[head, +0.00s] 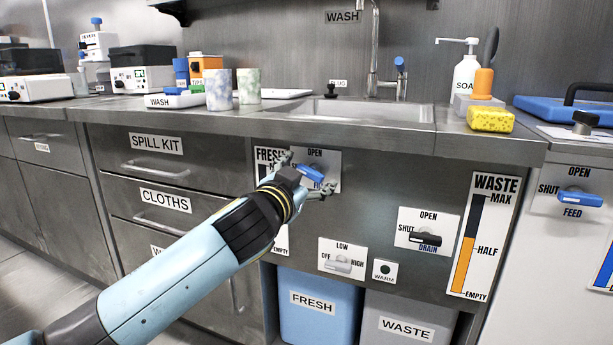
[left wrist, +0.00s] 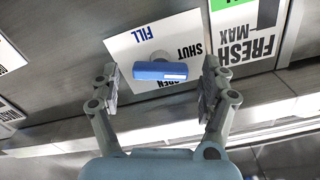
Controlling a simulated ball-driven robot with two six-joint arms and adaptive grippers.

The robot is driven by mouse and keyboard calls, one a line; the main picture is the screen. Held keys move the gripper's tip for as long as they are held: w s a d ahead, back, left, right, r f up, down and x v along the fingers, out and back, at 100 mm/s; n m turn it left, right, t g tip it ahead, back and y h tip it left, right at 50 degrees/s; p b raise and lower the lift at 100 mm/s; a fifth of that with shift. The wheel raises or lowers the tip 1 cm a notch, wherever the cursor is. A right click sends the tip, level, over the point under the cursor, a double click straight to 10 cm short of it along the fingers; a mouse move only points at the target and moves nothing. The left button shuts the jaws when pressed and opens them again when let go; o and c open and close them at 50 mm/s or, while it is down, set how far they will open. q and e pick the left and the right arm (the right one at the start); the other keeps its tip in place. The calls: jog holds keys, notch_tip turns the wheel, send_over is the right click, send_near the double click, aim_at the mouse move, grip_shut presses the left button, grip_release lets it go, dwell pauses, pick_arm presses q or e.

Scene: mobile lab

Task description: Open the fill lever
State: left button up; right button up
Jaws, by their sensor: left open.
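The fill lever (head: 312,174) is a short blue bar on a white plate (head: 331,160) on the grey cabinet front below the sink. In the left wrist view the lever (left wrist: 174,72) lies across the picture, and its plate (left wrist: 125,45) shows upside down with the words FILL, SHUT and a partly covered OPEN. My left gripper (head: 307,174) is open at the lever, with one finger on each side. In the left wrist view my left gripper (left wrist: 159,75) has gaps between both fingers and the lever's ends. My right gripper is not in view.
Right of the plate are a black drain lever (head: 427,239), a grey low/high lever (head: 340,264) and a WASTE gauge (head: 484,236). The FRESH gauge (head: 281,240) is partly behind my arm. The counter edge (head: 340,143) overhangs just above. Blue FRESH (head: 315,325) and grey WASTE (head: 410,306) bins stand below.

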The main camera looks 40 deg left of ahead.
pick_arm(q)
jog(key=v, duration=1.2)
